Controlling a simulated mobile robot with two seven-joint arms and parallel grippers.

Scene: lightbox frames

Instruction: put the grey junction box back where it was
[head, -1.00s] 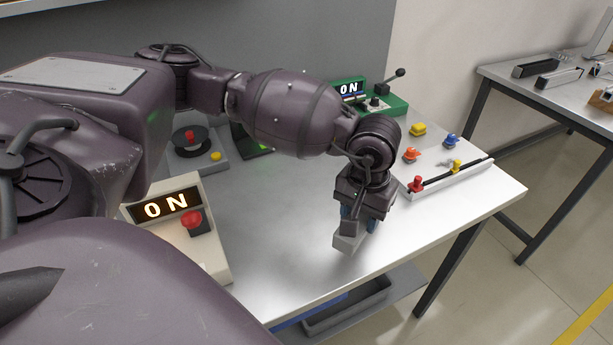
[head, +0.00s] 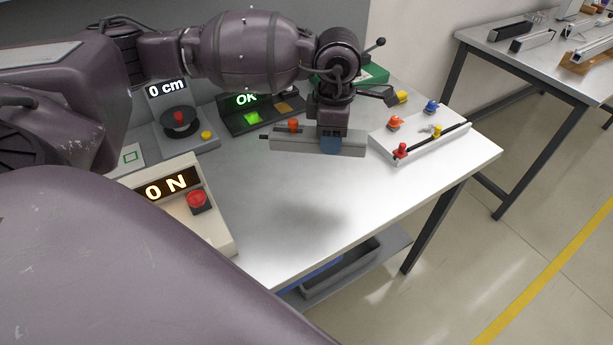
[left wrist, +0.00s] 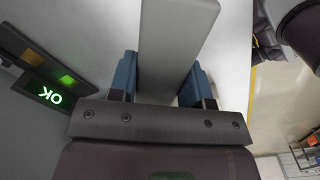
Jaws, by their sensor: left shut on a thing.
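The grey junction box (head: 350,147) is a long, light-grey block in the head view, near the back of the metal table (head: 270,255). My left gripper (head: 331,144) points down and is shut on it, with blue finger pads on its sides. In the left wrist view the box (left wrist: 178,45) runs up between the two blue pads of my left gripper (left wrist: 165,85). A soft shadow lies on the table in front of it; its height above the table is hard to tell. My right gripper is not in view.
Behind stands a dark box with a green OK display (head: 246,99). A "0 cm" unit (head: 180,130) and a beige ON box (head: 180,205) stand left. A white rail block (head: 420,140) with coloured knobs stands right. The front middle of the table is clear.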

